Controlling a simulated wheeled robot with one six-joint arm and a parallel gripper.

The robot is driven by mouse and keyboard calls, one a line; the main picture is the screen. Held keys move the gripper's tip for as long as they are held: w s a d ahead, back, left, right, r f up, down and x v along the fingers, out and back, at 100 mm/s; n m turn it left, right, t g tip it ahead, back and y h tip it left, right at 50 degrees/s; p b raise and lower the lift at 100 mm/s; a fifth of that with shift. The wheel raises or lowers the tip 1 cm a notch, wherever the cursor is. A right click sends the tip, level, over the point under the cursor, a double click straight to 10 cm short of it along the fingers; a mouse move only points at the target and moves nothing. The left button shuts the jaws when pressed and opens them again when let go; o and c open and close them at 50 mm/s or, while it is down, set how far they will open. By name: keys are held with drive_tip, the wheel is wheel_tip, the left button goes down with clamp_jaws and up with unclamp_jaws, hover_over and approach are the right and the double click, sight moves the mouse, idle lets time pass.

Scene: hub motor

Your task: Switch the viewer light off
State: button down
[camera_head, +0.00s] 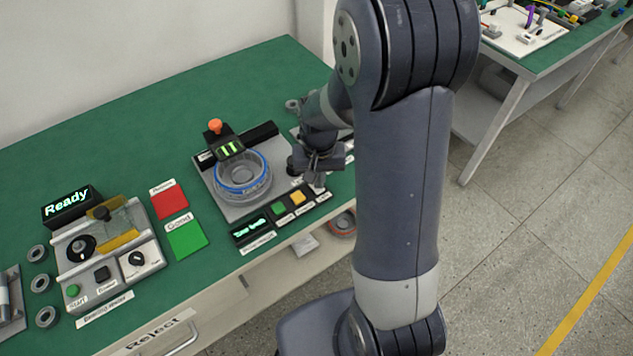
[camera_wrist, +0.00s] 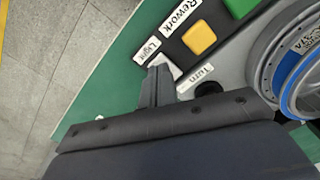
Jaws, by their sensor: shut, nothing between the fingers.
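The viewer station (camera_head: 222,205) stands on the green bench with a round metal part with a blue ring (camera_head: 241,178) on it. The ring also shows at the right of the wrist view (camera_wrist: 302,85). A black viewer head (camera_head: 229,148) with lit green bars and an orange knob is above it. In the wrist view, a white switch (camera_wrist: 172,66) lies beside the "Light" label (camera_wrist: 147,51), partly hidden by my fingertips. My gripper (camera_wrist: 158,74) is shut and empty, its tips at or just above the switch; I cannot tell whether they touch.
A yellow button (camera_wrist: 199,38) labelled "Rework" and a dark knob (camera_wrist: 208,88) by the "Turn" label are close to my fingers. A tester with a "Ready" display (camera_head: 67,205) and red (camera_head: 170,201) and green (camera_head: 187,239) pads are to the left.

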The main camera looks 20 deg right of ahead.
wheel_tip(320, 180, up, 6)
drive_tip(key=p, duration=0.4)
drive_tip(key=shift+r, duration=0.1)
idle(0.4)
wheel_tip(320, 180, down, 7)
drive_tip(key=b, duration=0.5)
drive_tip(key=shift+r, duration=0.1)
